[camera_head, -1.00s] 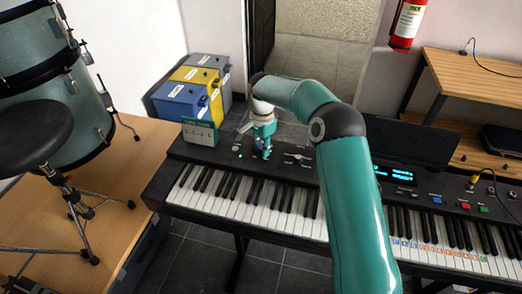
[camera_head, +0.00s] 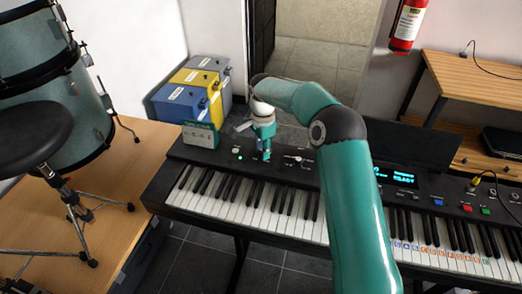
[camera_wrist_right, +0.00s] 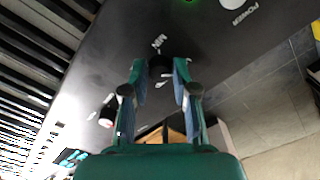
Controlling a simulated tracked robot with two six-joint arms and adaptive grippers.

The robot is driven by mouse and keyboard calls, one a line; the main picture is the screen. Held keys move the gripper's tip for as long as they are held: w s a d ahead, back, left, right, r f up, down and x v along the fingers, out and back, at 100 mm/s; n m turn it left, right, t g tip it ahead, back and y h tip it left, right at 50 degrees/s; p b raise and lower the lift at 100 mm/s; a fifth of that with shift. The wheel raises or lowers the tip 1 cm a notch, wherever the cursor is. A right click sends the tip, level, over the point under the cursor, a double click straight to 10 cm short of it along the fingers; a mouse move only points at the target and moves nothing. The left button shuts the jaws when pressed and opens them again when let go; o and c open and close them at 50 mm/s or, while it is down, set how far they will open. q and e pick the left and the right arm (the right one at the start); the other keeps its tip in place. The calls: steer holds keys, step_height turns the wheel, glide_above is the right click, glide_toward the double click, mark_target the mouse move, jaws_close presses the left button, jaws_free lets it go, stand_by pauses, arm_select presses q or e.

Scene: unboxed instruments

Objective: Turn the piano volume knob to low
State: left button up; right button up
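The piano (camera_head: 235,163) stands across the middle of the head view. In the right wrist view, a dark knob (camera_wrist_right: 160,67) sits on its black panel, with a "MIN" label beside it. My right gripper (camera_wrist_right: 160,72) has one finger on each side of this knob. In the head view my right gripper (camera_head: 264,153) points down at the panel left of the display and hides the knob. The knob's pointer is not visible. My left gripper is not in view.
A small sign (camera_head: 201,135) stands at the piano's left end. Cases (camera_head: 184,101) stand behind it. A drum stool (camera_head: 30,137) is at left.

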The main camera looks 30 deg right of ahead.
steer(key=shift+o, duration=1.3)
step_height(320, 180, up, 12)
steer(key=shift+f, duration=0.1)
